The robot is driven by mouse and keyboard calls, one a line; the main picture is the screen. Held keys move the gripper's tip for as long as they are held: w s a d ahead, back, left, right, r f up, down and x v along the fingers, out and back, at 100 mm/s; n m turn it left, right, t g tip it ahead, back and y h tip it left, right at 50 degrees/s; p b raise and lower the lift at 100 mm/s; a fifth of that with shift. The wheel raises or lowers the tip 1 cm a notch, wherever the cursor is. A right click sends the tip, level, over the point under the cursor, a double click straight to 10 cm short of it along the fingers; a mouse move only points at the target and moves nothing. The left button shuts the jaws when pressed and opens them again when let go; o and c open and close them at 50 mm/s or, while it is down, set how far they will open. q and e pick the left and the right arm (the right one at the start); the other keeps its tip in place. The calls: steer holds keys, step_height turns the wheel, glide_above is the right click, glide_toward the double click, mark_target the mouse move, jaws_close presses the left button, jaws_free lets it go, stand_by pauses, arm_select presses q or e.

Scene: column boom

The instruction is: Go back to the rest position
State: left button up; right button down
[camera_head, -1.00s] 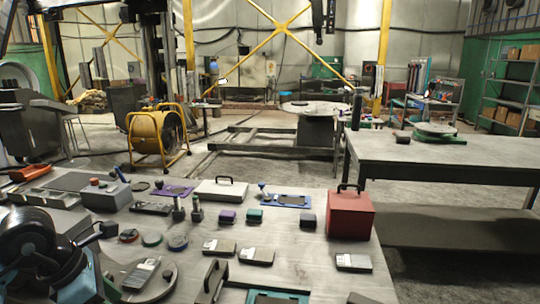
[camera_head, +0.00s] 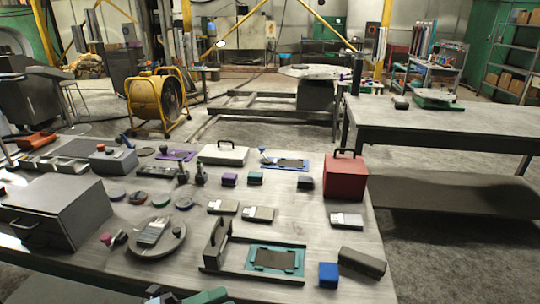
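Neither of my grippers can be made out in the head view. The task names no object. The grey workbench (camera_head: 320,220) fills the lower part of the view. On it stand a red box with a black handle (camera_head: 345,179), a grey cabinet with a drawer (camera_head: 52,215), a white case (camera_head: 220,155), a teal-framed plate (camera_head: 275,260) and a blue cube (camera_head: 328,275). A round grey tray (camera_head: 172,248) carries a pale device. Dark and green parts (camera_head: 210,297) are cut off at the bottom edge, and I cannot tell what they are.
A second table (camera_head: 450,126) stands at the right, with floor between it and the bench. A yellow drum fan (camera_head: 158,100) stands behind the bench at the left. Shelves (camera_head: 510,58) stand at the far right. Several small blocks and discs lie across the bench.

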arm_select(q)
steer(key=s+a+f+n+t+y, duration=0.1)
steer(key=a+f+n+t+y, duration=0.2)
steer(key=n, duration=0.4)
steer(key=s+a+f+n+t+y+p, duration=0.1)
steer(key=a+f+n+t+y, duration=0.15)
steer(key=f+n+y, duration=0.35)
steer(key=s+a+f+n+t+y, duration=0.1)
steer(key=s+f+n+t+y, duration=0.2)
steer(key=n, duration=0.5)
steer(key=s+a+f+n+g+y, duration=0.2)
steer(key=s+f+n, duration=0.3)
steer(key=s+f, duration=0.3)
steer(key=s+a+f+n+g+y+p, duration=0.1)
steer(key=s+a+f+n+g+y, duration=0.1)
steer(key=s+f, duration=0.5)
steer(key=s+n+g+y, duration=0.1)
steer(key=s+n+g, duration=0.1)
steer(key=n, duration=0.1)
steer(key=shift+s+f+g, duration=0.3)
steer(key=shift+f+g, duration=0.05)
steer(key=shift+f, duration=0.05)
arm_select(e)
steer(key=shift+t, duration=0.5)
steer(key=w+r, duration=0.3)
steer(key=r, duration=0.1)
steer(key=shift+w+d, duration=0.15)
steer(key=shift+d, duration=0.1)
arm_select(q)
steer(key=shift+a, duration=0.1)
